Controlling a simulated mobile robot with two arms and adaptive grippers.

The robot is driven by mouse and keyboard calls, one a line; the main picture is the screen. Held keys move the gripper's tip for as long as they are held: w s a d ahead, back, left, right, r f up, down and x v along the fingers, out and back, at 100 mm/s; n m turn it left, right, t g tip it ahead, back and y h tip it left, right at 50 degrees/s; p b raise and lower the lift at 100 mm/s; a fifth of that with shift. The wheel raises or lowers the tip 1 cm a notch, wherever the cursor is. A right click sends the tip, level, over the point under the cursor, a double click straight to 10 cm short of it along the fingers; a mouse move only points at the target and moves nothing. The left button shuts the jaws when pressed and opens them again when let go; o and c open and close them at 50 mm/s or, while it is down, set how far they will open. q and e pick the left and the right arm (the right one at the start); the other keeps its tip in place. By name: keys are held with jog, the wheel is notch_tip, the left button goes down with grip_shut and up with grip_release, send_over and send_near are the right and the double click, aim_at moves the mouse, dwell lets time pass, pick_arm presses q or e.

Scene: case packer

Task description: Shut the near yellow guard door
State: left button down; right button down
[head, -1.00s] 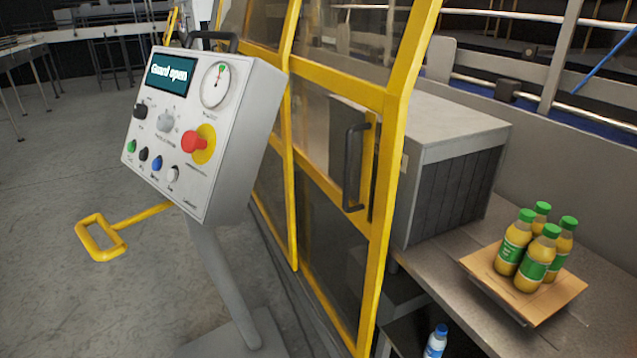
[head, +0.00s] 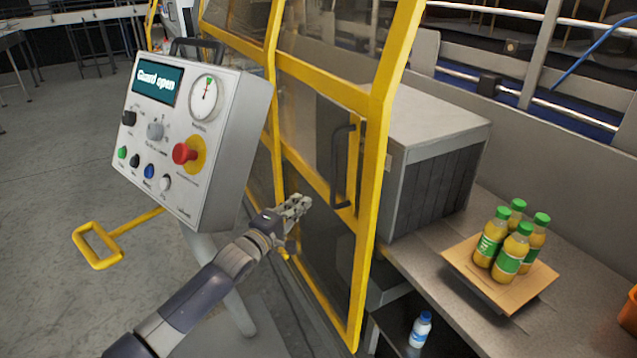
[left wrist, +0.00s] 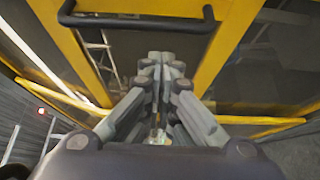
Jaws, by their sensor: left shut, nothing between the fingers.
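The near yellow guard door (head: 370,205) has a yellow frame, clear panels and a black vertical handle (head: 338,168) near its right edge. The control panel's screen (head: 157,83) reads "Guard open". My left gripper (head: 303,203) is shut and empty, in front of the door, below and left of the handle in the head view. In the left wrist view the gripper (left wrist: 162,62) points at the door, with the handle (left wrist: 138,20) beyond its fingertips; I see no contact with the handle. My right gripper is not in view.
The control panel (head: 190,140) on its post stands left of my left arm, with a yellow loop bar (head: 97,247) sticking out. At right, several juice bottles (head: 510,240) stand on a cardboard tray (head: 480,283) on a grey table. A blue-capped bottle (head: 420,330) sits below.

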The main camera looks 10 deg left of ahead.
pick_arm(q)
jog(key=p+x, duration=0.1)
jog(key=x, duration=0.9)
jog(key=shift+f, duration=0.1)
dwell(0.6)
